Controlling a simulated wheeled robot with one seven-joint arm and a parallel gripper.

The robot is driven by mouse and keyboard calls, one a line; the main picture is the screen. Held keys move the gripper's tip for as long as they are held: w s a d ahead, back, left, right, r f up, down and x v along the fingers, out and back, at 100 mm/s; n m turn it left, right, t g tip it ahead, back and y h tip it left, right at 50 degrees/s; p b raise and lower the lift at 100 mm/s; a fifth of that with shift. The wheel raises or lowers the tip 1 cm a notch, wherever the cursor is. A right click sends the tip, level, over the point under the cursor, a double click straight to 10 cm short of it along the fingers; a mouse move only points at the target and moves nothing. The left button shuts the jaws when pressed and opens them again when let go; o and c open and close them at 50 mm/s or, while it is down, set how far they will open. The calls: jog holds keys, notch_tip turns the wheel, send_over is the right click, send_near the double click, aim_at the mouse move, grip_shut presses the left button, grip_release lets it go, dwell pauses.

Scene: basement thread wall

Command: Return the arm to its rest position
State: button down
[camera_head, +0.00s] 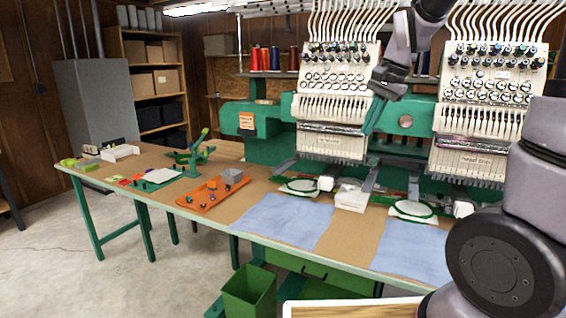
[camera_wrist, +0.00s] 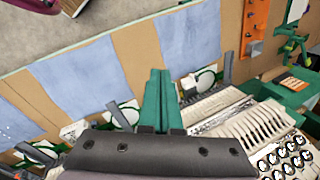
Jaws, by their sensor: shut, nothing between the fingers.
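My gripper (camera_head: 368,130) hangs in front of the embroidery machine (camera_head: 335,85), between its two white heads, well above the table. Its long green fingers are together and hold nothing. In the wrist view the gripper (camera_wrist: 160,72) points over the table, with blue cloth beyond the fingertips and a machine head at the lower right. My upper arm links show at the right of the head view, raised and bent.
The table (camera_head: 160,207) bears blue cloths (camera_head: 285,218), an orange tray (camera_head: 213,195) and hooped white fabric (camera_head: 303,187). A white box (camera_head: 351,198) stands close to the machine. A green bin (camera_head: 248,291) stands below. Open floor lies at the left.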

jog(key=s+d+r+n+t, duration=0.1)
jog(key=s+r+n+t, duration=0.1)
jog(key=s, duration=0.5)
jog(key=s+d+r+n+t, duration=0.2)
jog(key=s+r, duration=0.3)
jog(key=s, duration=0.3)
jog(key=shift+s+n+t+h, duration=0.3)
jog(key=shift+n+h, duration=0.1)
jog(key=shift+n, duration=0.2)
jog(key=shift+d+r, duration=0.1)
